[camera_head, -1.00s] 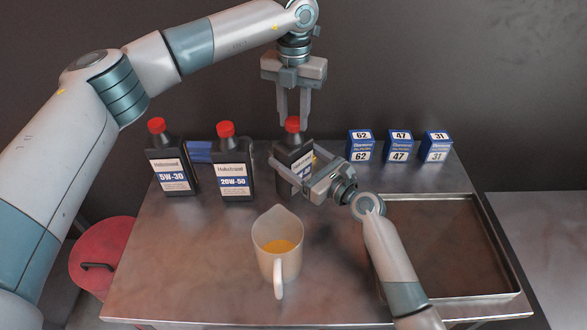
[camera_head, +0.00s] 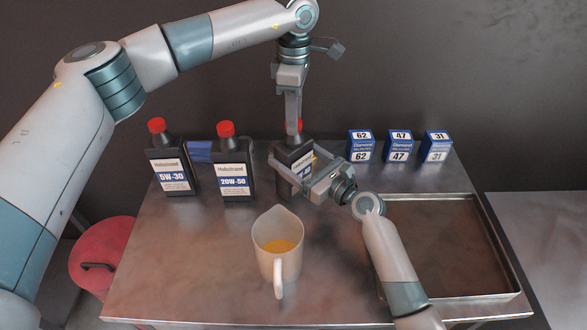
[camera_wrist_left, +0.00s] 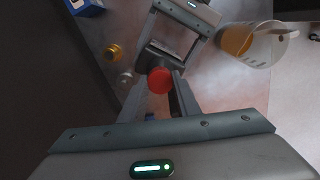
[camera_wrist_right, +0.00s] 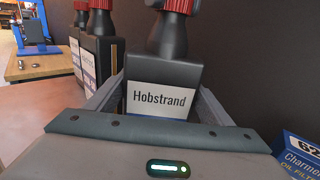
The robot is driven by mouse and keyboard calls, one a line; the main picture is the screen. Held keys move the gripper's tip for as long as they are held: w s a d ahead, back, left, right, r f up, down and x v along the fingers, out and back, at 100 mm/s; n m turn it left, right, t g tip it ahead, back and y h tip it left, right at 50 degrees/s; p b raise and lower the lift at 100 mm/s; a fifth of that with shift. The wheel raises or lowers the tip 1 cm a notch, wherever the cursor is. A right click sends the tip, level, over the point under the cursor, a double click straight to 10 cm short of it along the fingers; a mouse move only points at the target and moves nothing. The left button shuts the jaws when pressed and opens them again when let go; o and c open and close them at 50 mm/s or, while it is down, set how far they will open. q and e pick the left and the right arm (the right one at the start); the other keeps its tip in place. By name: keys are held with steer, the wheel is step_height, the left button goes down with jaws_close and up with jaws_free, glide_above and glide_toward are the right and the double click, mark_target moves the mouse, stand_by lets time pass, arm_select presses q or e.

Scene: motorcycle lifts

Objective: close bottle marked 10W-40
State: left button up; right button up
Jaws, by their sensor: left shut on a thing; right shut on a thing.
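The gripped black bottle (camera_head: 291,156) stands upright on the table, third from the left, its grade marking mostly hidden. In the right wrist view its label reads "Hobstrand" (camera_wrist_right: 160,100). Its red cap (camera_head: 299,126) sits at the neck; it shows between the left fingers in the left wrist view (camera_wrist_left: 160,80). My left gripper (camera_head: 292,127) points straight down from above and is shut on the cap. My right gripper (camera_head: 303,172) comes in from the front right and is shut on the bottle body, one finger on each side. How tightly the cap sits cannot be seen.
Bottles 5W-30 (camera_head: 171,165) and 20W-50 (camera_head: 234,170) stand to the left, red caps on. A jug (camera_head: 277,250) with amber liquid stands in front. Filter boxes 62 (camera_head: 361,147), 47 (camera_head: 399,147) and 31 (camera_head: 436,147) stand right, behind an empty metal tray (camera_head: 450,298).

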arm_select(q)
steer(key=o, duration=1.2)
steer(key=shift+c, duration=0.2)
steer(key=shift+r, duration=0.1)
steer(key=shift+r, duration=2.15)
steer(key=shift+r, duration=0.1)
steer(key=shift+c, duration=0.2)
steer(key=n, duration=0.1)
steer(key=r+n, duration=0.1)
steer(key=n, duration=0.3)
steer(key=shift+r, duration=0.3)
steer(key=n, duration=0.2)
steer(key=r+n, duration=0.1)
steer(key=n, duration=0.3)
steer(key=shift+r, duration=0.35)
